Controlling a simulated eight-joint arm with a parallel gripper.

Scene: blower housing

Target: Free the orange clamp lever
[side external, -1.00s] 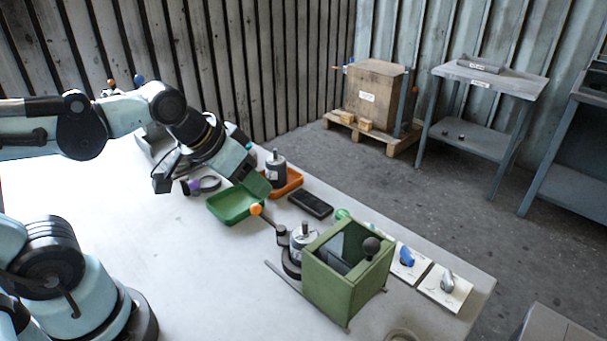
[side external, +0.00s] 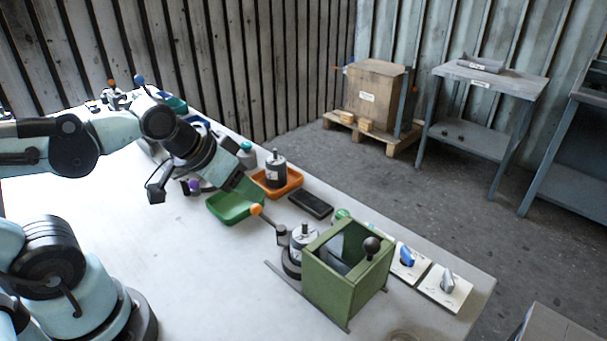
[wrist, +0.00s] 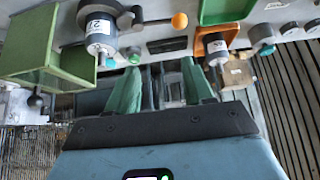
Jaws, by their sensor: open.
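The orange clamp lever has an orange ball knob (side external: 257,209) on a dark arm, joined to a black clamp at the base of a grey motor cylinder (side external: 303,238). The lever also shows in the wrist view, its knob (wrist: 180,20) at top centre and the motor (wrist: 99,28) to its left. My gripper (wrist: 160,88) is open, with two green fingers apart and nothing between them. In the side view it hangs over the green tray (side external: 228,217), up and left of the knob and apart from it. Its fingertips are hard to make out there.
A green open-topped housing (side external: 333,287) with a black-knobbed lever stands right of the motor. An orange tray (side external: 292,184) holds another motor (side external: 276,170). A black flat block (side external: 311,204) lies near the lever. Two switch plates (side external: 446,288) sit at the right edge. The table's front left is clear.

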